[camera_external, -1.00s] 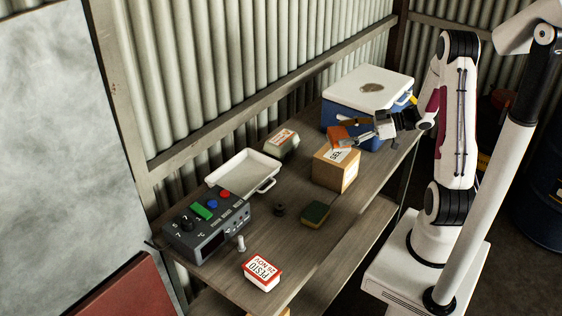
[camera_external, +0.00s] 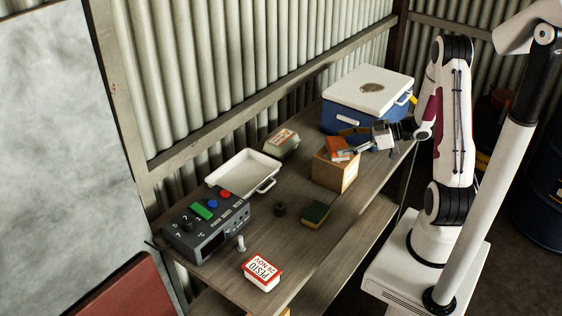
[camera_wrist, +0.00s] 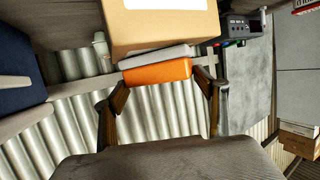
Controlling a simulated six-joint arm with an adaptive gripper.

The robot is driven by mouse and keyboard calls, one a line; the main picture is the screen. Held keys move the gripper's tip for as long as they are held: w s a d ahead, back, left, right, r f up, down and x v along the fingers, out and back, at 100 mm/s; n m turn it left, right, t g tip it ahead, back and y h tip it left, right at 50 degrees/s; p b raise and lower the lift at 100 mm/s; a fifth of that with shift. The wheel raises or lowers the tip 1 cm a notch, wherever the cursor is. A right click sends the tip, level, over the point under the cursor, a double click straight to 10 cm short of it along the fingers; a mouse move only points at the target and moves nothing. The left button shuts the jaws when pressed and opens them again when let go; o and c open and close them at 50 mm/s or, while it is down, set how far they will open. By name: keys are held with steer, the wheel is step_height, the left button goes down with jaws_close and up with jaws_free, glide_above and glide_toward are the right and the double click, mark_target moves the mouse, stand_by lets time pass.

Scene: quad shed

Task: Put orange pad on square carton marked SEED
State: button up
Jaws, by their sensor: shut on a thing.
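The carton (camera_wrist: 118,28) fills the top of the wrist view. The orange pad (camera_external: 336,144) is at the carton's top; it also shows in the wrist view (camera_wrist: 155,74), with a grey layer along the side facing the carton. My gripper (camera_external: 349,151) is shut on the pad, with a finger at each end in the wrist view (camera_wrist: 162,84). I cannot tell whether the pad touches the carton top.
A blue cooler with a white lid (camera_external: 367,92) stands close behind my gripper.

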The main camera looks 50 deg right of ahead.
steer(key=shift+f, duration=0.15)
steer(key=o, duration=1.3)
steer(key=shift+c, duration=0.2)
steer(key=shift+r, duration=0.2)
steer(key=v, duration=1.2)
steer(key=shift+w, duration=0.1)
